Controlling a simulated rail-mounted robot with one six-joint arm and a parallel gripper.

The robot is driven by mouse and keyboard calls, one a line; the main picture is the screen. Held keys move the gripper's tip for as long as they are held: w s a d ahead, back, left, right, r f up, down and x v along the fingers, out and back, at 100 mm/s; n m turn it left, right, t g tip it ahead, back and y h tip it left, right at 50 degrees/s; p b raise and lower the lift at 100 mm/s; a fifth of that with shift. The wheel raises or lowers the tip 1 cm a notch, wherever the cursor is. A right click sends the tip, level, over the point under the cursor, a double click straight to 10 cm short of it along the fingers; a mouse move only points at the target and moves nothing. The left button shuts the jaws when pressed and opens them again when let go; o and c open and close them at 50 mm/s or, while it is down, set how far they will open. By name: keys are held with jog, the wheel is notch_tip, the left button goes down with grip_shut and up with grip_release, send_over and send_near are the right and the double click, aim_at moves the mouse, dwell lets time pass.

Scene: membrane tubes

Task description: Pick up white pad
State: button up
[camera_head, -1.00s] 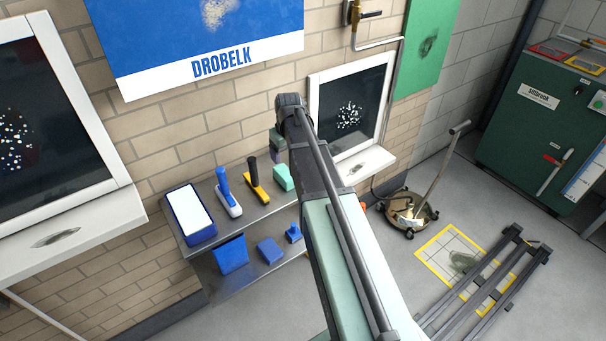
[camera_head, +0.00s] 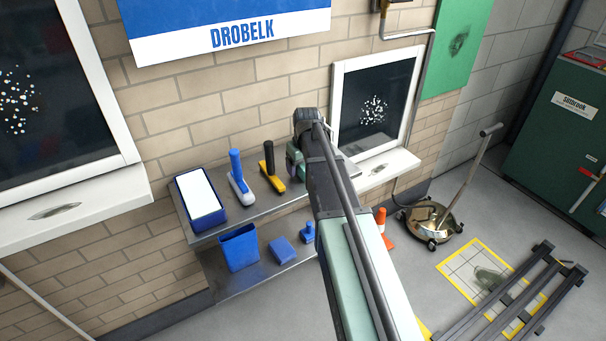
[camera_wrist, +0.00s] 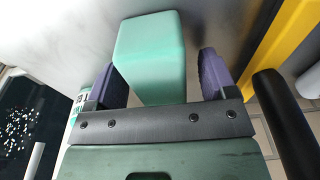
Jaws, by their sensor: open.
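A flat white pad (camera_head: 198,192) lies in a blue tray (camera_head: 208,222) at the left end of the upper metal shelf in the head view. The wrist view does not show it. My gripper (camera_wrist: 160,78) is open, with its two purple fingers on either side of a mint-green block (camera_wrist: 150,48) in the wrist view. Gaps show beside the block, and I cannot tell whether either finger touches it. In the head view my gripper (camera_head: 294,160) is at the right part of the shelf, largely covered by my arm, and the block is hidden there.
On the shelf (camera_head: 222,225) stand a blue-handled brush (camera_head: 238,178) and a yellow tool with a black handle (camera_head: 270,168), both left of my gripper. Below are a blue bin (camera_head: 239,250) and a blue block (camera_head: 283,251). Window ledges flank the shelf.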

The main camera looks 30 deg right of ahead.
jog(key=shift+r, duration=0.1)
jog(key=c, duration=1.1)
notch_tip(320, 180, up, 20)
jog(key=p, duration=2)
jog(key=shift+d, duration=0.1)
